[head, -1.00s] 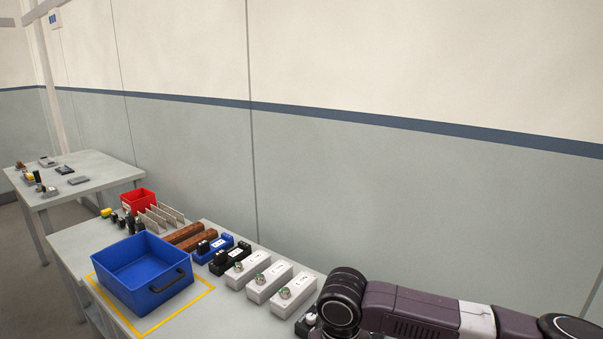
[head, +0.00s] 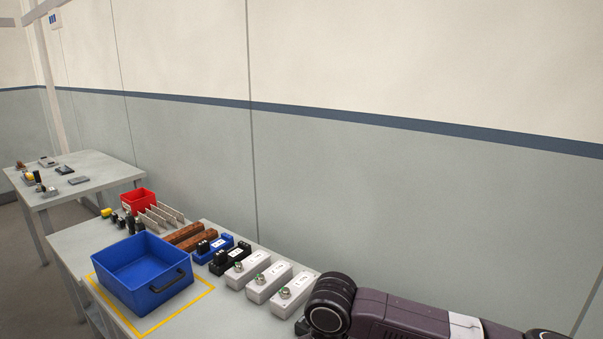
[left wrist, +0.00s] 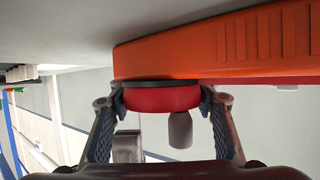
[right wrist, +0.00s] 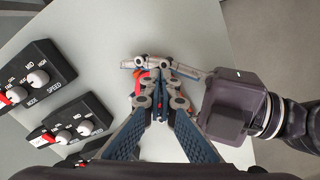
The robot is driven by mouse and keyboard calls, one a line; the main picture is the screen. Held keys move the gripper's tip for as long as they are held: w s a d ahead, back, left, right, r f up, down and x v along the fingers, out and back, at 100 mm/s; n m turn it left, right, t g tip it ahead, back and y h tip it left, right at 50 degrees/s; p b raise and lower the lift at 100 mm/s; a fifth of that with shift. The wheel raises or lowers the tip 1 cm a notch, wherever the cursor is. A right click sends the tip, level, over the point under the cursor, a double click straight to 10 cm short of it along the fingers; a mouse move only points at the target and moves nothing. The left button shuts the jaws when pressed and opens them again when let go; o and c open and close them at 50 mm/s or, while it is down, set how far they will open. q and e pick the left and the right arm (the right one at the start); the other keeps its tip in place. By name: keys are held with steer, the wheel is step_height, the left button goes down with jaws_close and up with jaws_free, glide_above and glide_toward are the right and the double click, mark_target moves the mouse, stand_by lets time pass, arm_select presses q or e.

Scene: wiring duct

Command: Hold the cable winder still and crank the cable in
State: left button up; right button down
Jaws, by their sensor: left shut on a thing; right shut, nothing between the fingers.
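The cable winder shows in the left wrist view as a long orange body (left wrist: 215,48) with a round red part (left wrist: 160,99) and a dark rim. My left gripper (left wrist: 164,102) is shut on the red part, with one finger on each side. In the right wrist view, small orange-red bits of the winder (right wrist: 142,84) show among the fingers, mostly hidden. My right gripper (right wrist: 160,108) is shut and empty, its fingertips over the left gripper and winder. Whether they touch is unclear. A grey cylinder (left wrist: 180,130) stands by the red part. The cable cannot be made out.
Black boxes with speed knobs (right wrist: 38,78) lie left of the grippers in the right wrist view. The head view shows a blue bin (head: 140,268), several white button boxes (head: 292,292), and a red bin (head: 138,201). Neither gripper shows there.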

steer(key=shift+a, duration=0.45)
steer(key=shift+s, duration=0.1)
stand_by(0.4)
step_height(320, 180, up, 6)
steer(key=shift+s, duration=0.35)
stand_by(0.3)
steer(key=w+d+n, duration=0.3)
steer(key=d+n, duration=0.2)
steer(key=n, duration=0.1)
step_height(320, 180, down, 6)
steer(key=shift+w+a, duration=0.2)
stand_by(0.7)
